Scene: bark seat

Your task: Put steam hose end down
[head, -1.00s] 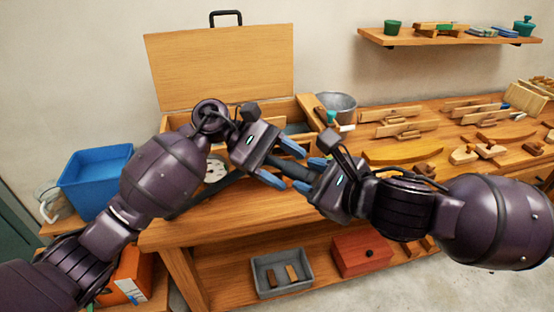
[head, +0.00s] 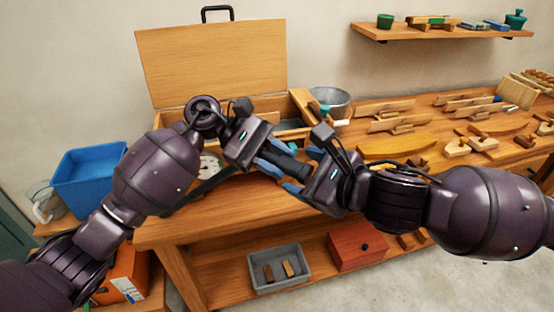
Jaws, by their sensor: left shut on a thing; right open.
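The steam hose is a black tube; its thick dark end (head: 289,166) lies between my two grippers, above the front of the bench. My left gripper (head: 273,157) is shut on the hose end, its blue fingers on either side of it. My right gripper (head: 302,171) is open, its blue fingers spread around the tip of the hose end; I cannot tell whether they touch it. A thinner black length of hose (head: 190,200) runs down to the left behind my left arm. The wooden steam box (head: 212,62) stands behind with its lid raised, its front partly hidden by my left arm.
The bench (head: 240,215) has a round white gauge (head: 209,166) near the box, a metal bucket (head: 330,101) and wooden forms (head: 398,123) to the right. A blue tub (head: 88,180) stands left. A grey tray (head: 279,268) and red box (head: 355,246) sit on the lower shelf.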

